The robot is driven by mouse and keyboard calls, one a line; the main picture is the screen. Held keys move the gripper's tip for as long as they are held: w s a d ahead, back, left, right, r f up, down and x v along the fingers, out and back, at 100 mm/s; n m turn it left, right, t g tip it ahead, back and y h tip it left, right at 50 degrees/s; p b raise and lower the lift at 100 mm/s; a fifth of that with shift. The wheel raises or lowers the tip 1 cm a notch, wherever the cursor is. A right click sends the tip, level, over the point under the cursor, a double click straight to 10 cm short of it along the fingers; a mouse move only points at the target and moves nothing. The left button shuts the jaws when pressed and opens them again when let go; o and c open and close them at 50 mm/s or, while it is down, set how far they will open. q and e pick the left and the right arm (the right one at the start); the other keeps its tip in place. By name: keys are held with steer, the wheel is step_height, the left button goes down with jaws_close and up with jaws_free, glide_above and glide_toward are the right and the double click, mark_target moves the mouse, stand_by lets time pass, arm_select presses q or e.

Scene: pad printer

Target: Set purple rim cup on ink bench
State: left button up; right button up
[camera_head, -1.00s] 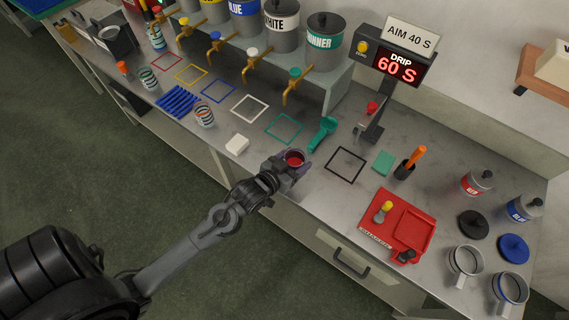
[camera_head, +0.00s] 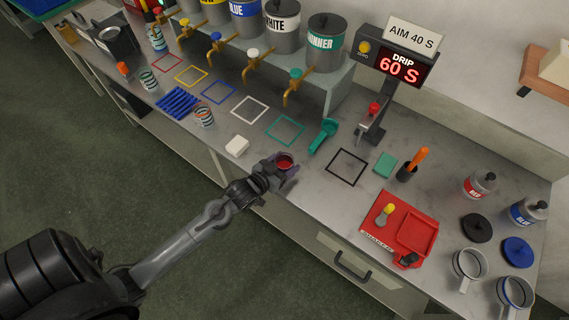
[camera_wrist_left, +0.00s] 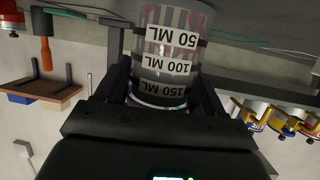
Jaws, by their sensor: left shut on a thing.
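My left gripper (camera_head: 281,169) is shut on a clear cup with a purple rim (camera_head: 286,160), held near the bench's front edge. Red liquid shows inside it. In the left wrist view the cup (camera_wrist_left: 172,50) sits between the fingers, with 50, 100 and 150 ML labels upside down in the picture and the purple rim near the palm. The grey ink bench (camera_head: 322,200) lies beneath and beyond the cup; I cannot tell whether the cup touches it. My right gripper is not in view.
Near the cup are a white block (camera_head: 237,146), a teal square outline (camera_head: 285,130), a teal scoop (camera_head: 322,136) and a black square outline (camera_head: 347,167). A red tray (camera_head: 399,229) stands to the right. Taps (camera_head: 292,86) overhang the back.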

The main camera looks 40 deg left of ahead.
arm_select(q)
steer(key=shift+f, duration=0.1)
steer(key=o, duration=1.1)
steer(key=shift+o, duration=0.2)
